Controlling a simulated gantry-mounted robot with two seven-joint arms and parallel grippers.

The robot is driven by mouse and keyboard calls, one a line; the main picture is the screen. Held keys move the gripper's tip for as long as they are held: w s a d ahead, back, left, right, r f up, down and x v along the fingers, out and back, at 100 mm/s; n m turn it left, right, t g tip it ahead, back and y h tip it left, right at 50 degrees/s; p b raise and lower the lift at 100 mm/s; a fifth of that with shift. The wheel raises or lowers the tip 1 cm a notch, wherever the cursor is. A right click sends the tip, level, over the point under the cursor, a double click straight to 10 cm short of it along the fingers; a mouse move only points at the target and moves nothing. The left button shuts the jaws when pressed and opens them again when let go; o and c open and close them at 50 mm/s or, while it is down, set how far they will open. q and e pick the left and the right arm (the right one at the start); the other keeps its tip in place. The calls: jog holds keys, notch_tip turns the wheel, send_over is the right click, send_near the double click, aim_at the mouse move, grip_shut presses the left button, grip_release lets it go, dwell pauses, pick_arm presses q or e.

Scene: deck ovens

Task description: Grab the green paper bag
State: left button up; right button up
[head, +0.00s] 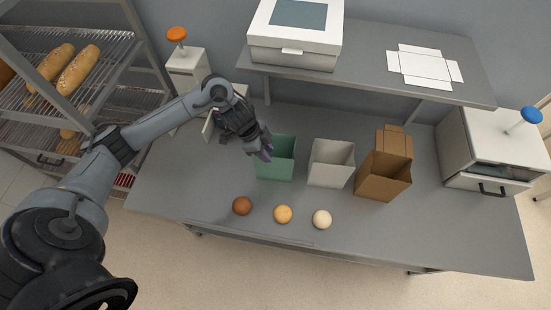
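The green paper bag (273,171) stands upright and open-topped on the grey table, the leftmost of a row. My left gripper (264,153) is at its upper left corner, with the fingers overlapping the bag's left rim in the head view. I cannot tell whether the fingers touch the bag or how far apart they are. The gripper hides a little of the bag's left edge. My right gripper is not in view.
A white bag (328,176) and a brown bag (378,187) stand to the right. Several buns, including a dark one (242,206), lie in front. A raised shelf (390,80) holds a white box (296,48). A bread rack (105,55) is at left.

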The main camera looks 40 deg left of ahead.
pick_arm(q)
send_over(280, 167)
jog(key=s+a, duration=0.1)
jog(key=a, duration=0.1)
jog(key=shift+d+f+p, duration=0.2)
jog(key=shift+f+p, duration=0.15)
jog(key=shift+f, duration=2.05)
jog(key=shift+d+f, duration=0.1)
jog(key=shift+f, duration=0.35)
jog(key=shift+f, duration=0.25)
grip_shut()
